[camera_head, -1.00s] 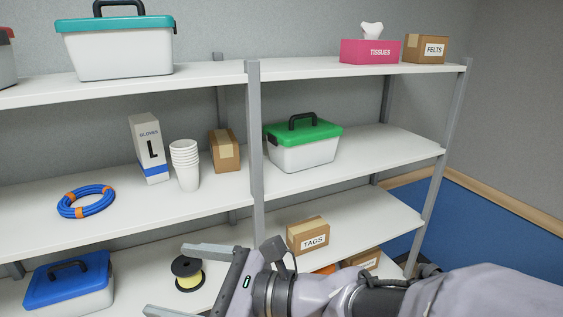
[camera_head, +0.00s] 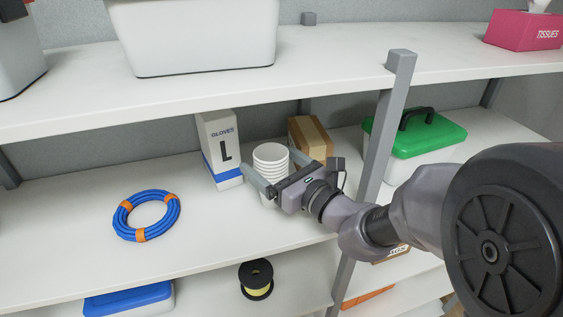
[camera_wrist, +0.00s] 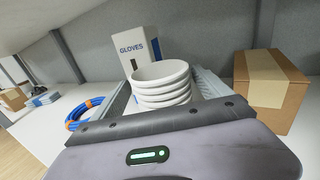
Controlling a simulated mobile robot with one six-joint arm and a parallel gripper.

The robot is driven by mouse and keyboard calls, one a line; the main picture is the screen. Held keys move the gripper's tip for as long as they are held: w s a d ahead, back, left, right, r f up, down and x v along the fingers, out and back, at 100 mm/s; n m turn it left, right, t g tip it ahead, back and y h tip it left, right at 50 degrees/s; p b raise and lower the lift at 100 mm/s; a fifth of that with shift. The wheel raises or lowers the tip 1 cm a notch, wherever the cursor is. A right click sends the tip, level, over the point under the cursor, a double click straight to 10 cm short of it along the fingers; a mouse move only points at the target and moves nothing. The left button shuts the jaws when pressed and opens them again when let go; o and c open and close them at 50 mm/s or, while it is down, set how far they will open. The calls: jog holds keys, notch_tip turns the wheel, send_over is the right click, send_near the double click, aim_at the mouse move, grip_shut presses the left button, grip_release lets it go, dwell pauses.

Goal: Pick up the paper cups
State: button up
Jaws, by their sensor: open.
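The paper cups (camera_head: 270,158) are a white nested stack standing upright on the middle shelf (camera_head: 85,210). They also show in the wrist view (camera_wrist: 161,84), close in front of my gripper. My gripper (camera_head: 275,172) is open, with one finger on each side of the stack. I cannot tell whether either finger touches the cups. The lower part of the stack is partly hidden by my gripper.
A gloves box (camera_head: 219,150) stands just left of the cups, and a cardboard box (camera_head: 311,140) is close on the right. A blue cable coil (camera_head: 146,214) lies further left. A grey post (camera_head: 384,130) and the upper shelf (camera_head: 330,75) are near my arm.

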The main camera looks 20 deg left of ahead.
jog(key=x, duration=0.3)
jog(key=shift+w, duration=0.15)
jog(key=shift+d, duration=0.1)
jog(key=c, duration=1.5)
